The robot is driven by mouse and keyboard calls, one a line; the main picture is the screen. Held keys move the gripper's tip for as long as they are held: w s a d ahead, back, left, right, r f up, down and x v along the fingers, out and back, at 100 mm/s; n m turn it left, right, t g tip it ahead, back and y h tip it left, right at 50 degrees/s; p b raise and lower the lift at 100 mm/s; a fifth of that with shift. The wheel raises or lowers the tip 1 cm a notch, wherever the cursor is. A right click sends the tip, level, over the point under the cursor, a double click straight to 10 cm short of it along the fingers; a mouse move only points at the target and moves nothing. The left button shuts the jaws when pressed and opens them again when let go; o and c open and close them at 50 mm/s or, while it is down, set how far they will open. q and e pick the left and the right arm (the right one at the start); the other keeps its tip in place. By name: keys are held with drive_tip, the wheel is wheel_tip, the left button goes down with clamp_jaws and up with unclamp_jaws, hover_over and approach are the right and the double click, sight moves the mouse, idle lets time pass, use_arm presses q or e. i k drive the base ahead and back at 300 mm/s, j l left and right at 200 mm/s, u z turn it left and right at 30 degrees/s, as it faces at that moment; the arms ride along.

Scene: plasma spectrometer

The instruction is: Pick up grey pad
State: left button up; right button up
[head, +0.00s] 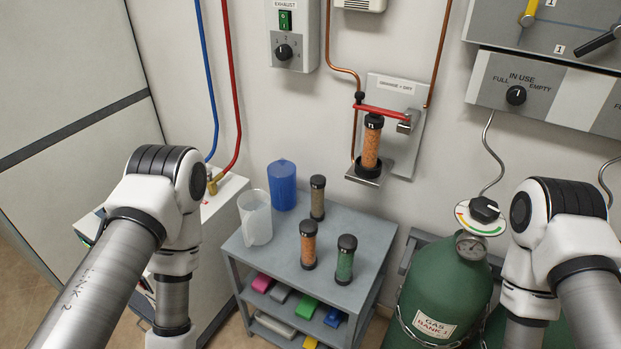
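A small grey pad (280,292) lies on the upper shelf under the top of the grey cart (340,228). It sits between a pink pad (262,283) and a green pad (307,307). A blue pad (333,317) lies to the right of the green one. A wider pale grey item (275,325) lies lower, and I cannot tell whether it is also a pad. My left arm hangs left of the cart and my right arm hangs in front of the gas bank. Both arms run out at the bottom edge, so neither gripper shows.
The cart top holds a clear beaker (255,218), a blue container (282,186) and three capped cartridges (308,245). A yellow item (310,342) shows low on the cart. A green gas cylinder (440,290) stands right of the cart. A white cabinet stands left.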

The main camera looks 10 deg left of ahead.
sight(281, 293)
drive_tip(key=k+j+z, duration=0.2)
drive_tip(key=j, duration=0.15)
drive_tip(key=k+j+z, duration=0.2)
drive_tip(key=j, duration=0.2)
drive_tip(key=k+j+z, duration=0.2)
drive_tip(key=i+j, duration=0.05)
drive_tip(key=j, duration=0.05)
